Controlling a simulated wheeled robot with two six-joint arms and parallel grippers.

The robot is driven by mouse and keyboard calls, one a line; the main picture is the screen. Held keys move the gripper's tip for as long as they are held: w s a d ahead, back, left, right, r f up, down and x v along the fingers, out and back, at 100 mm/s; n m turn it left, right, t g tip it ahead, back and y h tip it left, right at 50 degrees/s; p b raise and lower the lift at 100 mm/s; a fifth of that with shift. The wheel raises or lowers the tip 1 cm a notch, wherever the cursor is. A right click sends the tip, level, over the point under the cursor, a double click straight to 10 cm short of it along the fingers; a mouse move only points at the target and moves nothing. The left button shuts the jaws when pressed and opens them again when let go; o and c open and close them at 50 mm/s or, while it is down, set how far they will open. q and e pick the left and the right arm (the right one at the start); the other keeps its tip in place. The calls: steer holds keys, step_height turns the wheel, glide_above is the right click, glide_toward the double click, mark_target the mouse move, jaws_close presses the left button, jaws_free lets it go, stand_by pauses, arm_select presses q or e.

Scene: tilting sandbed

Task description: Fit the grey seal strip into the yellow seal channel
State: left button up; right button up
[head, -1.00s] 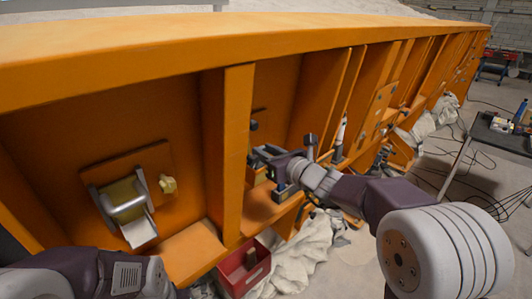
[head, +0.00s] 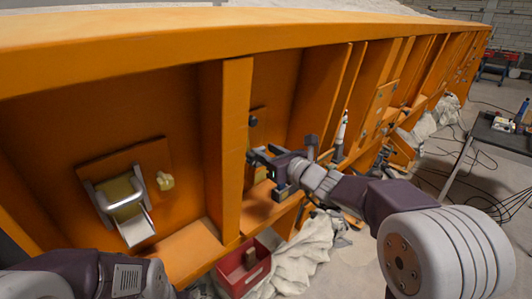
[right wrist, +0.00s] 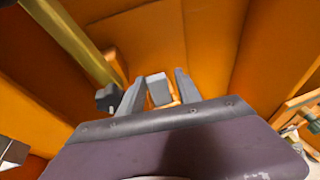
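My right gripper (head: 262,160) reaches into the second bay of the orange frame. In the right wrist view its two grey fingers (right wrist: 159,92) stand apart. A small grey block (right wrist: 159,89) shows between them; I cannot tell whether they touch it or whether it is the seal strip. A yellowish plate with grey bars (head: 122,192) is mounted in the left bay. My left arm shows at the bottom left, its gripper out of view.
An orange upright (head: 234,150) divides the two bays. A black knob (head: 252,121) sits behind the right gripper and shows in the wrist view (right wrist: 107,97). A red bin (head: 243,272) and pale cloth lie below. A table (head: 500,135) stands at the far right.

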steer(key=shift+f, duration=0.1)
steer(key=shift+a, duration=0.2)
stand_by(0.4)
steer(key=shift+c, duration=1.3)
steer(key=o, duration=0.3)
steer(key=shift+o, duration=0.2)
steer(key=shift+o, duration=0.4)
step_height(320, 180, up, 7)
steer(key=s+p, duration=0.1)
steer(key=p, duration=0.3)
steer(key=shift+f+p, duration=0.2)
steer(key=shift+p, duration=0.15)
steer(key=shift+s+d+r+p, duration=0.2)
steer(key=shift+d+r+p, duration=0.15)
steer(key=shift+r+p, duration=0.35)
